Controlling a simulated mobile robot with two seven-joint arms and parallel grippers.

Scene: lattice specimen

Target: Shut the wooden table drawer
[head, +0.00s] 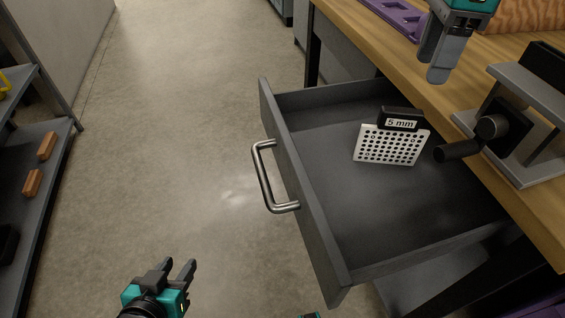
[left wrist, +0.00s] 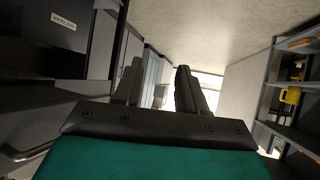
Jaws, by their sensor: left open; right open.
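The dark grey drawer (head: 292,190) of the wooden table (head: 400,52) stands pulled far out in the head view. Its metal bar handle (head: 265,180) is on the front panel, facing left. A white perforated lattice plate (head: 390,146) with a black "5 mm" label block stands inside the drawer. My left gripper (head: 178,268) is open and empty, low over the floor, left of the handle and apart from it. Its two fingers also show in the left wrist view (left wrist: 158,78). My right gripper (head: 438,74) is open above the tabletop, behind the drawer.
A grey vise-like device (head: 525,120) with a black crank knob sits at the table edge, right of the drawer. A purple tray (head: 398,18) lies on the tabletop. A shelf (head: 40,200) with orange blocks stands at left. The floor (head: 185,150) between is clear.

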